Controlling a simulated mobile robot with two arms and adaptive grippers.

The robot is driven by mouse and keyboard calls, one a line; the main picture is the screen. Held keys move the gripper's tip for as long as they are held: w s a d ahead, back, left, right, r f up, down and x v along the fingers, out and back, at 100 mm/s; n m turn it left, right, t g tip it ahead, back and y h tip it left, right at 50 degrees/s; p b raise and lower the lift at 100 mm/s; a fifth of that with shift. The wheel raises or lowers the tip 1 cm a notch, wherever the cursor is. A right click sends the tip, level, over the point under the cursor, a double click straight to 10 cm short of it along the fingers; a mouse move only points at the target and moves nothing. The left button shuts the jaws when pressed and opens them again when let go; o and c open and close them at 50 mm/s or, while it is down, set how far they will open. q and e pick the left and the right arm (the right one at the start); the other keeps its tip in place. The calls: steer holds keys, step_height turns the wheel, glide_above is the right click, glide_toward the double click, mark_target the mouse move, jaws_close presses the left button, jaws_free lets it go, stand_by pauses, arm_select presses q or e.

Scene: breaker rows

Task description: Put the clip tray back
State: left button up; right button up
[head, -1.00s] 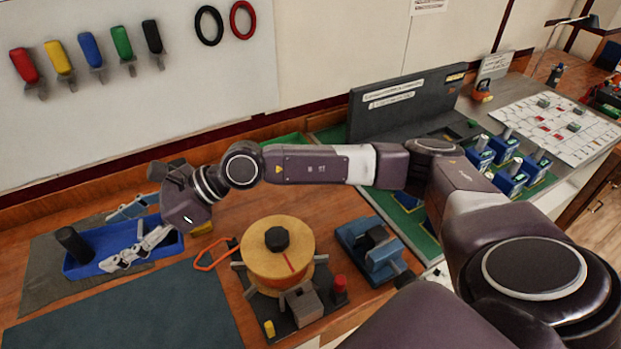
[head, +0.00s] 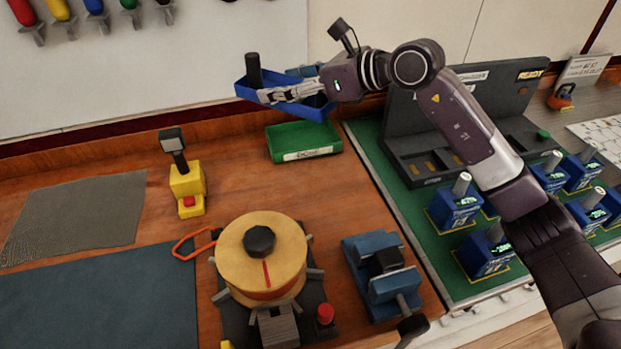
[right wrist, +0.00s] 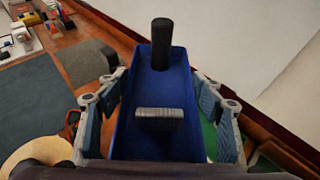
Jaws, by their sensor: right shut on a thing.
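The blue clip tray (head: 277,101) is up in the air in front of the back wall. My right gripper (head: 292,93) is shut on it, and its fingers lie along both long sides in the right wrist view. A black upright post (head: 253,69) stands at the tray's far end. In the right wrist view a grey block (right wrist: 159,119) shows inside the tray (right wrist: 160,88). In the head view the tray is above and slightly left of a green tray (head: 303,143) on the bench. My left gripper is out of view.
A grey mat (head: 75,212) lies bare at the left. A yellow device (head: 188,188), a round wooden fixture (head: 262,255) and a blue vise (head: 383,268) stand on the bench. A dark READY panel (head: 470,110) and several blue breakers (head: 455,205) are at the right.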

steer(key=shift+a+f+p, duration=0.1)
steer(key=shift+f+p, duration=1.35)
steer(key=shift+f, duration=8.25)
steer(key=shift+f, duration=0.1)
steer(key=shift+f+b, duration=0.55)
steer(key=shift+b, duration=0.05)
steer(key=o, duration=1.4)
steer(key=shift+o, duration=0.3)
